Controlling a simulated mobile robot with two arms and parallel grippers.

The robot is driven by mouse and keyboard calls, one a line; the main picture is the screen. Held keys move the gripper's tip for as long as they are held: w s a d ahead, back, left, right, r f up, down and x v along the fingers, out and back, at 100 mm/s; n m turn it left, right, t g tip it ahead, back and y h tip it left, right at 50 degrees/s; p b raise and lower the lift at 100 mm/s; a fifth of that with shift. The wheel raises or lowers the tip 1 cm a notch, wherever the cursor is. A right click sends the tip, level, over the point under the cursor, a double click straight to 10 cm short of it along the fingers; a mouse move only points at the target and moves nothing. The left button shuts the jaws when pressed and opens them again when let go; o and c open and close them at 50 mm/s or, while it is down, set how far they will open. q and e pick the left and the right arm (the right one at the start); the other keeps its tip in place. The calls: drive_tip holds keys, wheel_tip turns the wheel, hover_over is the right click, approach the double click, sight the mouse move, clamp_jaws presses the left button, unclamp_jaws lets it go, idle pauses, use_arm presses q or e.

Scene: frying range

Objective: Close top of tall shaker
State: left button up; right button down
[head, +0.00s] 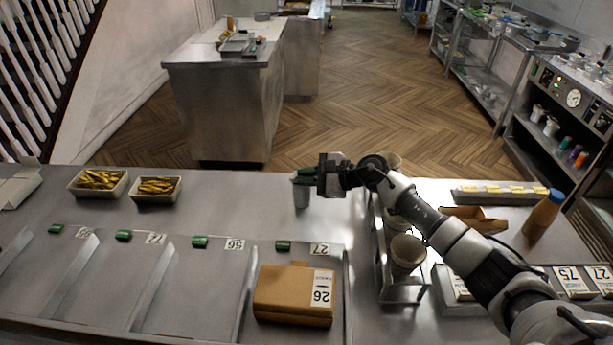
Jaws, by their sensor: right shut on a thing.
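A tall shaker (301,198) with a grey body and a dark green top (303,175) stands near the far edge of the steel counter (225,203). My right gripper (318,178) is at its upper right side and shut on it at the height of the top. The gripper hides part of the top, so I cannot tell how far the top is closed. The shaker looks upright. My left gripper is not in view.
Two trays of fries (99,184) stand at the far left. A metal rack with cups (406,254) is right of the shaker, under my arm.

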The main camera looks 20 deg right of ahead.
drive_tip(key=shift+w+d+r+m+b, duration=0.2)
drive_tip(key=shift+w+m+b, duration=0.1)
drive_tip(key=shift+b, duration=0.15)
drive_tip(key=b, duration=0.1)
drive_tip(key=w+m+g+b, duration=0.1)
drive_tip(key=m+g+b, duration=0.1)
drive_tip(key=b, duration=0.1)
drive_tip(key=shift+w+d+r, duration=0.25)
drive_tip(key=shift+w+d, duration=0.05)
drive_tip(key=shift+w, duration=0.05)
drive_tip(key=shift+w+d+r+m+g+y+b, duration=0.2)
drive_tip(key=shift+w+m+g+b, duration=0.1)
drive_tip(key=shift+m+b, duration=0.25)
drive_tip(key=shift+w+d+r+m+g+y+b, duration=0.1)
drive_tip(key=shift+w+m+g+y+b, duration=0.2)
drive_tip(key=shift+b, duration=0.3)
drive_tip(key=shift+m, duration=0.25)
